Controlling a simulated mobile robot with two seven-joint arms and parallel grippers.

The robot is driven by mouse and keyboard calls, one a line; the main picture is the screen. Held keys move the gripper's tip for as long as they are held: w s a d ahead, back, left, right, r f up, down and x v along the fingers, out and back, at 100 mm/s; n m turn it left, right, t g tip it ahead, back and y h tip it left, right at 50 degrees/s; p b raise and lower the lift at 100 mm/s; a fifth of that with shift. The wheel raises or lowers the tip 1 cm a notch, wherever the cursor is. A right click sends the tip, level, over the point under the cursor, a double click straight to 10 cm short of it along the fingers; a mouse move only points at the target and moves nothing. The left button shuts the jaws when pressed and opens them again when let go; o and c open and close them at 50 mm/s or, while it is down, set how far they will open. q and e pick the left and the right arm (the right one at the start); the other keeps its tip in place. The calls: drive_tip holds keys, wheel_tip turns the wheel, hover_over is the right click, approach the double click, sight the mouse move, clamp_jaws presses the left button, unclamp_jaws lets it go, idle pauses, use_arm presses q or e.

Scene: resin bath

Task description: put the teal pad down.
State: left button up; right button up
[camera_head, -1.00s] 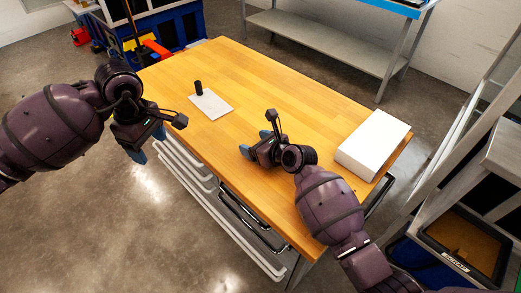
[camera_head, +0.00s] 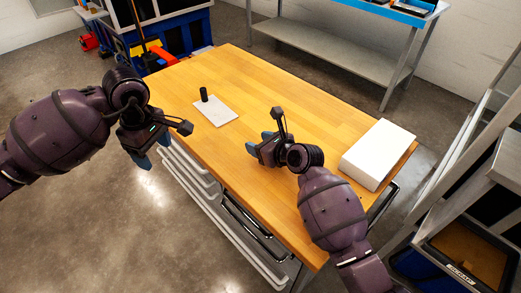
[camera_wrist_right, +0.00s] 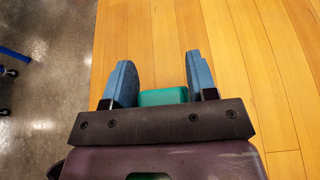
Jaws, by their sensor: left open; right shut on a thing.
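The teal pad (camera_wrist_right: 163,97) shows in the right wrist view as a small block between the two blue fingers. My right gripper (camera_wrist_right: 160,88) is shut on it, with a finger against each side. In the head view my right gripper (camera_head: 261,143) is over the near middle part of the wooden table (camera_head: 290,95), and the pad is hidden there. I cannot tell how far the pad is from the tabletop. My left gripper (camera_head: 144,157) is open and empty, off the table's left edge above the floor.
A black cylinder (camera_head: 204,95) stands on a thin white plate (camera_head: 217,112) at the table's left. A white box (camera_head: 377,154) lies at the right end. The tabletop between them is clear. A shelf rack (camera_head: 480,190) stands at the right.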

wheel_tip(320, 180, up, 7)
idle(0.3)
wheel_tip(320, 180, down, 10)
drive_tip(key=shift+r, duration=0.1)
idle(0.5)
drive_tip(key=o, duration=1)
drive_tip(key=shift+f, duration=0.2)
drive_tip(key=shift+r, duration=0.15)
drive_tip(key=v, duration=1.2)
drive_tip(key=shift+c, duration=0.4)
